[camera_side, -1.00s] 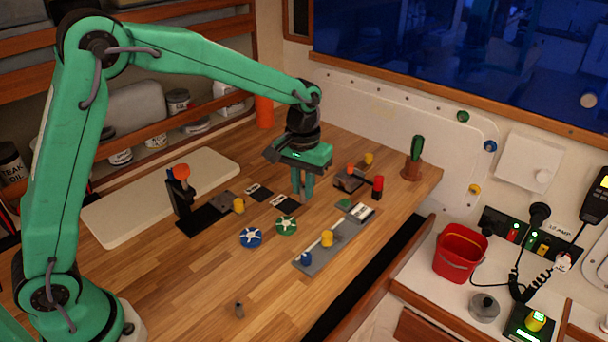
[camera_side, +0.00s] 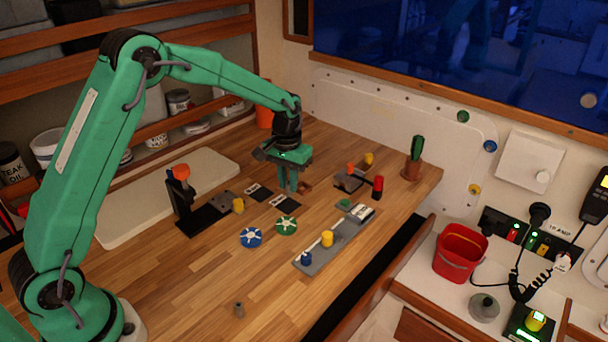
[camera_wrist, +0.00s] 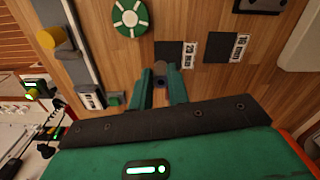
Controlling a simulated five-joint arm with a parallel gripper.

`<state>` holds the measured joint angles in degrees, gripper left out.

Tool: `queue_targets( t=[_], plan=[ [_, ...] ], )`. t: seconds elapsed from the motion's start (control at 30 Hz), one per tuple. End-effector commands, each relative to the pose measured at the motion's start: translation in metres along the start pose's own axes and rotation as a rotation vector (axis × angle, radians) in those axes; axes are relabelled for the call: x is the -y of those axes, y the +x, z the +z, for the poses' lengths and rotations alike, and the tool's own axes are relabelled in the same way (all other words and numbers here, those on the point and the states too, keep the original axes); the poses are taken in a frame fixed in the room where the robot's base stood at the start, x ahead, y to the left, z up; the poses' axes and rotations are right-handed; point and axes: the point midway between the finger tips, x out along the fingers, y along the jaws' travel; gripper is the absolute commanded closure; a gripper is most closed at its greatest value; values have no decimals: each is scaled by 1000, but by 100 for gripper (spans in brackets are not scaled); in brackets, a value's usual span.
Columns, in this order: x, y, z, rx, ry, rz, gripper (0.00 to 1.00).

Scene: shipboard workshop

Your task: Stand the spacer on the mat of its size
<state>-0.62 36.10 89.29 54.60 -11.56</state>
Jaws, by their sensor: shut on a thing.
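My gripper (camera_side: 292,186) is shut on a small grey spacer (camera_wrist: 160,69), which shows between the two green fingers in the wrist view. In the side view the fingers hide the spacer. Two dark mats lie on the wooden bench, each with a white size label. The mat labelled 20 mm (camera_wrist: 169,50) is close to the held spacer in the wrist view, just beyond it. The other mat (camera_wrist: 220,47) is farther right, its label seeming to read 10 mm. In the side view the mats (camera_side: 259,193) (camera_side: 283,202) lie left of and nearer than the fingers.
A green wheel (camera_side: 286,225) and a blue wheel (camera_side: 251,237) lie nearer the camera. A grey plate with knobs (camera_side: 342,237) lies to the right. A black stand (camera_side: 204,219) is to the left. A cactus pot (camera_side: 412,169) is far right.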

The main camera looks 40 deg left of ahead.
Motion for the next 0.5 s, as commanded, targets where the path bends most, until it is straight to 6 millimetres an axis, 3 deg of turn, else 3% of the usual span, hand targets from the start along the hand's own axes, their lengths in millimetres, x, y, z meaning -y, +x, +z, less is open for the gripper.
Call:
queue_targets(
  t=[0.2, 0.5],
  plan=[
    [12, 9, -10, 0, 0, 0, 100],
    [12, 16, -10, 0, 0, 0, 100]
  ],
)
